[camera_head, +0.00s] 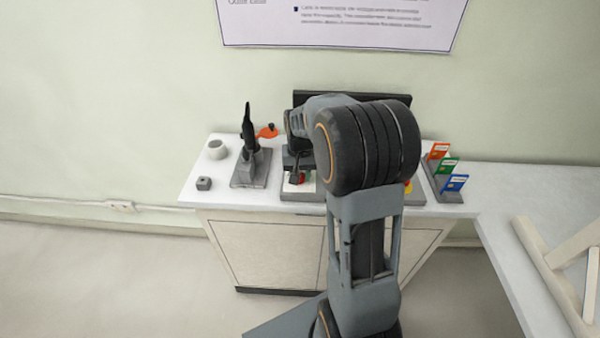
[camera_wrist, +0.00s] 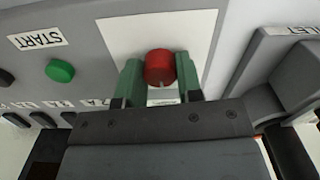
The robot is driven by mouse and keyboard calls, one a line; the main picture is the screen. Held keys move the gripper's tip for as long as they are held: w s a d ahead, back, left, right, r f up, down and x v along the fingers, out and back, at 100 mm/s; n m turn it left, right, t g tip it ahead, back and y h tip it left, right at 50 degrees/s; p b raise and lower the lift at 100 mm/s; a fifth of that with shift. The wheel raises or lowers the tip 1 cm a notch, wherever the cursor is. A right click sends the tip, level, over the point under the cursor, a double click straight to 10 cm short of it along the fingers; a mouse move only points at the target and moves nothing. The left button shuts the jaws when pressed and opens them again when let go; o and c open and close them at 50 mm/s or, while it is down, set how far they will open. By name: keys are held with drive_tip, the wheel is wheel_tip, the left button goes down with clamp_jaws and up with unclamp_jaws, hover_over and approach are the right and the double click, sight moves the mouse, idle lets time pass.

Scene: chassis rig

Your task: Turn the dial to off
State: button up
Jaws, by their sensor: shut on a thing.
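The dial is a red round knob (camera_wrist: 159,68) on a white plate (camera_wrist: 198,28) on a grey panel, in the middle of the wrist view. My gripper (camera_wrist: 158,82) has its two green fingers on either side of the red knob, shut on it. A small label below the knob is partly covered and I cannot read it.
In the wrist view a green button (camera_wrist: 60,70) sits by a START label (camera_wrist: 38,37). In the head view a black tool stands in a grey holder (camera_head: 250,168), near a white cup (camera_head: 217,150) and a small grey block (camera_head: 203,184). Coloured cards (camera_head: 447,166) stand at the right.

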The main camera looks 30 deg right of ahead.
drive_tip(key=n, duration=0.3)
drive_tip(key=shift+n, duration=0.4)
drive_tip(key=shift+n+p, duration=0.4)
drive_tip(key=shift+n, duration=1.7)
drive_tip(key=o, duration=0.9)
drive_tip(key=shift+r, duration=0.1)
wheel_tip(320, 180, up, 14)
drive_tip(key=shift+f+p, duration=0.15)
drive_tip(key=shift+p, duration=0.25)
